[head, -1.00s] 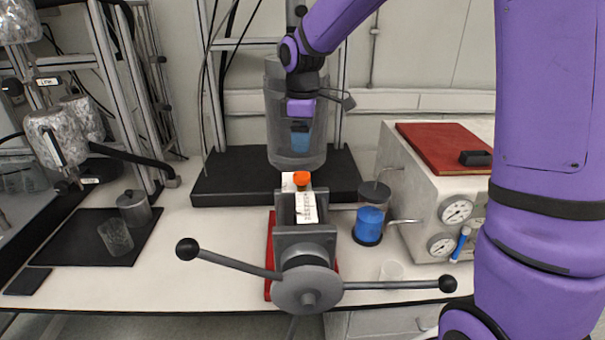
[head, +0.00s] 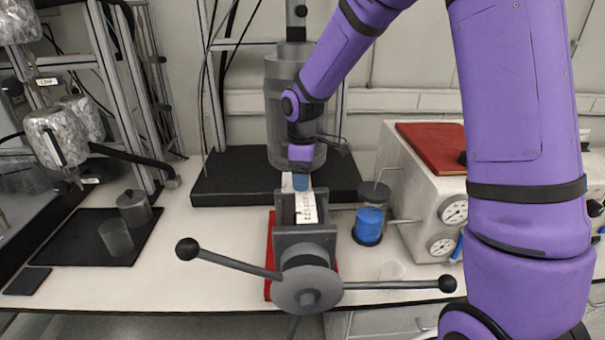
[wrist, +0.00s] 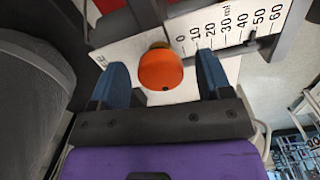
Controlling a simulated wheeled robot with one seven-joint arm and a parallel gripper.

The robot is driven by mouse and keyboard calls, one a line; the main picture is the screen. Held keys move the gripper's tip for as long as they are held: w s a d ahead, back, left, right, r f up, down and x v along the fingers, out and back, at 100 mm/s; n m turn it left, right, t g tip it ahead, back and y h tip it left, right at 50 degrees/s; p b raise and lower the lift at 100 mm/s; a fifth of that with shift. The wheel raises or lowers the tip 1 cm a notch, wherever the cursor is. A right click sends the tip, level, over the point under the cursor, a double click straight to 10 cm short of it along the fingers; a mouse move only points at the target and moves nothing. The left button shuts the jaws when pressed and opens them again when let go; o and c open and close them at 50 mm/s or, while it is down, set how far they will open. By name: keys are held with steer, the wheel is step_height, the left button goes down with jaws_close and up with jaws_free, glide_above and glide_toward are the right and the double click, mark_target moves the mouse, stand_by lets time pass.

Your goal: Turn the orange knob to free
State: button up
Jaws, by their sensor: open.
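The orange knob (wrist: 160,70) shows in the wrist view on a white plate with a printed scale (wrist: 228,28) marked 0 to 60. My gripper (wrist: 162,78) is open, with one blue finger on each side of the knob. A gap shows between the knob and each finger, and nothing is held. In the head view my gripper (head: 298,183) is over the top of the grey vice-like device (head: 305,238). It hides the knob there. Part of the white scale plate (head: 306,208) shows below the fingers.
The device has long handles with black ball ends (head: 187,249). A grey vessel (head: 283,110) stands close behind my gripper. A jar with blue contents (head: 369,224) and a white box with gauges (head: 425,190) are at right. A glass beaker (head: 115,238) is at left.

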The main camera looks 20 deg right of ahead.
steer(key=c, duration=0.9)
steer(key=shift+c, duration=0.2)
steer(key=shift+m, duration=0.3)
steer(key=m, duration=0.3)
steer(key=shift+m, duration=0.4)
steer(key=m, duration=0.4)
steer(key=shift+a+m, duration=0.1)
steer(key=shift+m, duration=0.2)
steer(key=m, duration=0.4)
steer(key=shift+m, duration=2.5)
